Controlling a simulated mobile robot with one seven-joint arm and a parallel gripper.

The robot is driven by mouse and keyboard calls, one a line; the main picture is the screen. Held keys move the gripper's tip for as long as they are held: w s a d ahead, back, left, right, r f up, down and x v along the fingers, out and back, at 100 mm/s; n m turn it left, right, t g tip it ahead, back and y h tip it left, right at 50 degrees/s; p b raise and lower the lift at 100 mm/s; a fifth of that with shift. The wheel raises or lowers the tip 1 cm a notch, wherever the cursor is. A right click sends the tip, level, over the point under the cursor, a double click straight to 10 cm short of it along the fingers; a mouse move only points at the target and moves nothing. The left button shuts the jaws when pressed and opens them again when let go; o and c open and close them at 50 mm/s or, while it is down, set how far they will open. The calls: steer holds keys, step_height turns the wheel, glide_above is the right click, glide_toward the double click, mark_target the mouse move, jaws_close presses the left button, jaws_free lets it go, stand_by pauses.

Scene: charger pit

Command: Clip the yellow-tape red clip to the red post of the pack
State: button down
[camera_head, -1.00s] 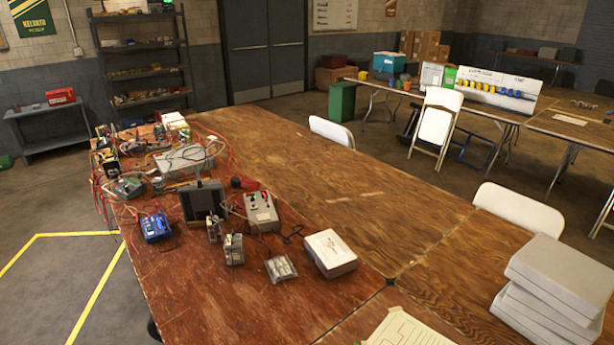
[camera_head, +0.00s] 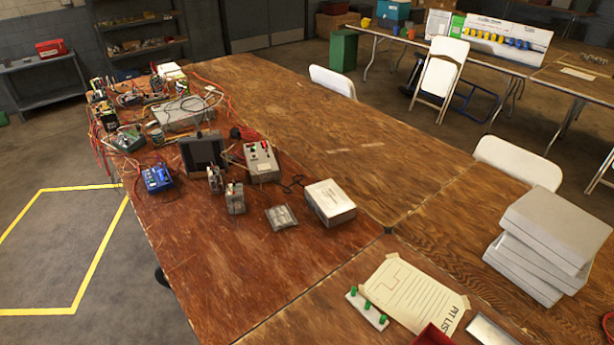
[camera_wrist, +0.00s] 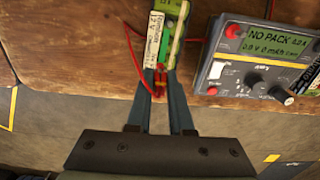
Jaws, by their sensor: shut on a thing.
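In the wrist view my gripper (camera_wrist: 160,74) is shut on a small red clip (camera_wrist: 161,87) with a yellow band. A red wire (camera_wrist: 134,50) loops beside the clip and my left finger. My gripper does not show in the head view.
In the wrist view a grey charger (camera_wrist: 262,60) reading "NO PACK" stands right of the pack. In the head view the wooden table (camera_head: 330,110) holds several devices and wires at its left end, a white box (camera_head: 330,202) and a paper sheet (camera_head: 412,293). Its middle is largely bare.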

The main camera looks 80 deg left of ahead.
stand_by(0.8)
steer(key=c, duration=0.7)
jaws_free()
steer(key=shift+c, duration=0.2)
steer(key=shift+o, duration=1.1)
step_height(320, 180, up, 8)
steer(key=p, duration=0.8)
steer(key=shift+f, duration=0.25)
